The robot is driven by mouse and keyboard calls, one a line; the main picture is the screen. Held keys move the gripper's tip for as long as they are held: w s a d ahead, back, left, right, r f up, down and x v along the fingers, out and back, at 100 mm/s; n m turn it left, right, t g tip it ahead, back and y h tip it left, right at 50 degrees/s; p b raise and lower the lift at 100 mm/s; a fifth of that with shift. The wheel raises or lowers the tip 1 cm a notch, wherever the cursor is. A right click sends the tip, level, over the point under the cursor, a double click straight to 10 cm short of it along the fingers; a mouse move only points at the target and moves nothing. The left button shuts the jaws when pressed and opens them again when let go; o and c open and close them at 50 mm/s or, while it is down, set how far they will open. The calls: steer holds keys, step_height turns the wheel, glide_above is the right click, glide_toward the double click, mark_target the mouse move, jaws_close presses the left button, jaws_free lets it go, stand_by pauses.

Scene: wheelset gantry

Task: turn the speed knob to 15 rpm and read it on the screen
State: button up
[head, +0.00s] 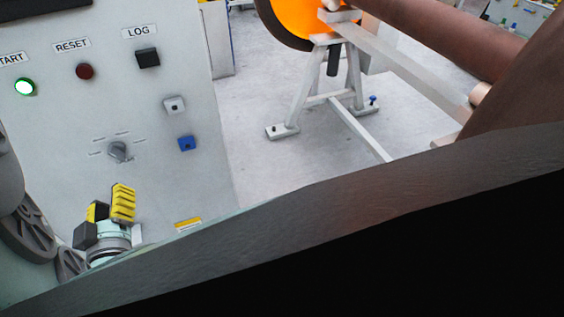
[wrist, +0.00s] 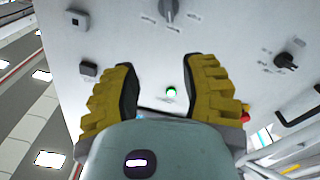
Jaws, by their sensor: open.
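In the head view a grey knob with tick marks around it (head: 118,152) sits on the lower part of a pale control panel (head: 75,110). The marks are too small to read. My gripper (head: 122,204), with yellow ribbed fingers, is below the knob, apart from it. In the wrist view my gripper (wrist: 160,85) is open and empty, its two fingers spread before the panel. A grey knob (wrist: 170,9) shows beyond the fingertips at the top edge. A dark screen edge (head: 45,8) shows at the top left of the head view; no reading is visible.
The panel bears a lit green START button (head: 25,87), a dark red RESET button (head: 85,71), a black LOG button (head: 148,57), and a grey (head: 174,104) and a blue button (head: 187,143). The wrist view shows a black knob (wrist: 285,61). A trestle stand (head: 325,90) stands right.

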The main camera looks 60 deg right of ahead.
mark_target(118, 158)
steer(key=shift+n, duration=0.3)
steer(key=f+x, duration=0.1)
steer(key=x, duration=0.4)
steer(key=f+x, duration=0.1)
steer(key=x, duration=0.4)
steer(key=f+p+x, duration=0.1)
steer(key=x, duration=0.5)
steer(key=shift+w+f, duration=0.1)
steer(key=shift+y, duration=0.3)
steer(key=shift+a, duration=0.1)
steer(key=shift+f, duration=0.15)
jaws_close()
